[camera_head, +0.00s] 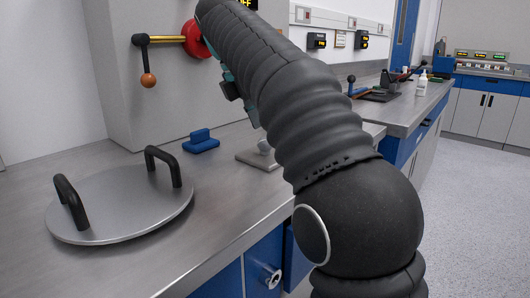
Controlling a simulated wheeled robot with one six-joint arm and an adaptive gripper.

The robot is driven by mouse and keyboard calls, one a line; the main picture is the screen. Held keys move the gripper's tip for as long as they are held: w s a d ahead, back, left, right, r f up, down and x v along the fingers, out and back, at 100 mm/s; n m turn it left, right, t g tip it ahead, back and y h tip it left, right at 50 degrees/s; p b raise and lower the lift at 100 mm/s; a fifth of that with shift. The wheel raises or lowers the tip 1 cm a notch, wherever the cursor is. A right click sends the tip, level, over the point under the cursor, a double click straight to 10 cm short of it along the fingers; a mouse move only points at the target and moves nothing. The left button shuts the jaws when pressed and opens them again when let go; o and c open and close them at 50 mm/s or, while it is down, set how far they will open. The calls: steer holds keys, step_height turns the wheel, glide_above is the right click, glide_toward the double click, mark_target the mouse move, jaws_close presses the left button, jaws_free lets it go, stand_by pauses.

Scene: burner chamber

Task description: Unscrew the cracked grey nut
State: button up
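No nut can be clearly made out. A small rounded light-grey piece (265,147) stands on a flat grey plate (248,158) on the bench, just left of my arm; I cannot tell whether it is the nut, and no crack shows. My dark arm rises through the middle of the view and covers much of the bench and wall behind it. Dark and teal parts show at its left edge, above the grey plate. They may belong to my gripper, but its fingertips cannot be made out.
A round metal lid (120,208) with two black handles lies on the bench at left. A blue block (201,142) lies behind it. A lever with a brown ball (148,80) and a red round part (193,40) are on the grey housing. Floor at right (470,210) is clear.

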mark_target(264, 138)
steer(key=shift+f, duration=0.1)
stand_by(0.3)
steer(key=shift+f+b, duration=0.8)
steer(key=shift+f, duration=0.85)
jaws_close()
steer(key=shift+s+r+n+t, duration=0.1)
steer(key=shift+n+t, duration=0.3)
steer(key=shift+n, duration=0.6)
steer(key=n, duration=0.2)
steer(key=n+t+y+p, duration=0.1)
steer(key=n, duration=0.1)
steer(key=shift+d+n+y, duration=0.1)
steer(key=shift+n+y, duration=0.2)
steer(key=shift+n, duration=0.1)
steer(key=shift+n+t, duration=0.3)
steer(key=shift+n, duration=0.3)
